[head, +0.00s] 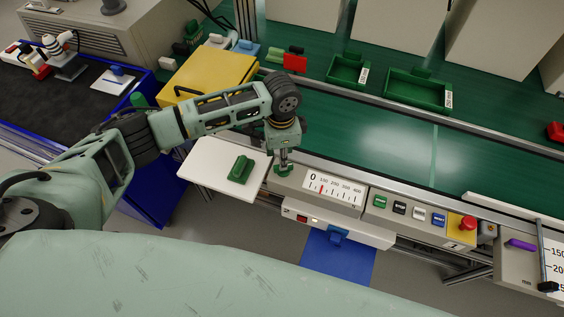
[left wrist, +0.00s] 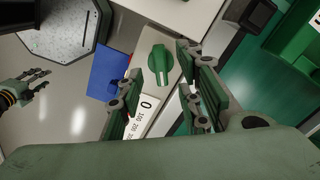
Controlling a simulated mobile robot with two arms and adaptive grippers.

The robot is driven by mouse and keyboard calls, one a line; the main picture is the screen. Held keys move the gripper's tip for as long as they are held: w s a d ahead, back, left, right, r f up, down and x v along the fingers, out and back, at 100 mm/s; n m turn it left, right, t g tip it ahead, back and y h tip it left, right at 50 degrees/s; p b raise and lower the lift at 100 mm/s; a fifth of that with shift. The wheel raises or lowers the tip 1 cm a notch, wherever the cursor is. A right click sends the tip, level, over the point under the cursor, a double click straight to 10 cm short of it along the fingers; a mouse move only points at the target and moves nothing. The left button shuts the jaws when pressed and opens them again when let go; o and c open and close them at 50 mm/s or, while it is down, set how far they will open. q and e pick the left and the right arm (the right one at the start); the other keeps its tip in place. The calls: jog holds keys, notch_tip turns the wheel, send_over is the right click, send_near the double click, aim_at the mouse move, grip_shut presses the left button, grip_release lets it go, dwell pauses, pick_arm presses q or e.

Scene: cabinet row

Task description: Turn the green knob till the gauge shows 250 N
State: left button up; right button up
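The green knob (left wrist: 157,66) is on the light panel left of the gauge, with a raised grip bar and a white line. In the head view my left gripper (head: 284,167) is directly over it and hides most of it. In the left wrist view the open fingers of my left gripper (left wrist: 158,70) stand on either side of the knob; I cannot tell whether they touch it. The gauge (head: 335,189) has a scale from 0 to 400, with a red pointer near 100. My right gripper (left wrist: 40,82) appears only in the left wrist view, apart from the panel, its fingers spread.
A white board (head: 215,168) with a green block (head: 240,170) lies left of the knob. Several push buttons and a red emergency stop (head: 467,223) are right of the gauge. A yellow box (head: 212,72) stands behind my left arm.

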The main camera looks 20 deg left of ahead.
pick_arm(q)
jog(key=shift+f, duration=2.4)
grip_shut()
